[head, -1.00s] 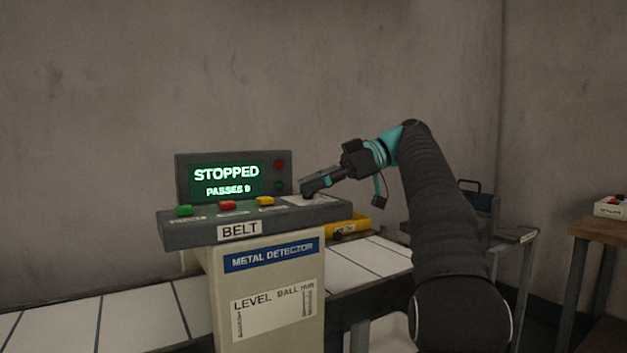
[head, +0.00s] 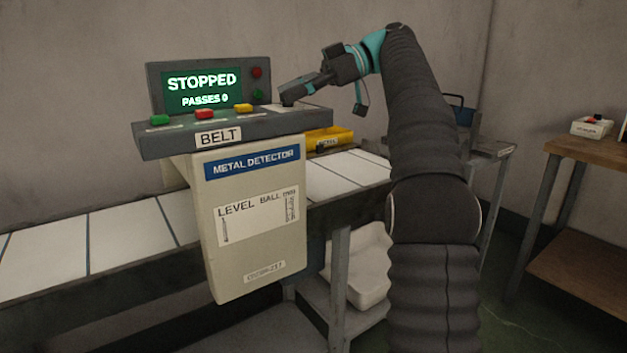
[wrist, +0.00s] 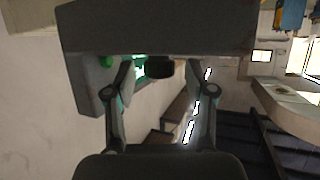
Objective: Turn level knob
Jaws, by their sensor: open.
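The control panel (head: 180,137) has a green button, a red button and a yellow button along its top, above a BELT label. Its screen (head: 203,88) reads STOPPED, PASSES 0. My gripper (head: 288,93) is at the panel's right end, over a pale label plate. In the wrist view my gripper (wrist: 160,78) is open, with one finger on each side of a dark round knob (wrist: 160,67). The knob stands out from the grey panel body. I cannot tell whether the fingers touch it. In the head view the gripper mostly hides the knob.
The metal detector housing (head: 255,235) stands below the panel, beside a white slatted belt (head: 125,235). A yellow tray (head: 330,138) sits behind, right of the panel. A wooden table (head: 590,149) with a small button box (head: 592,127) is at the right.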

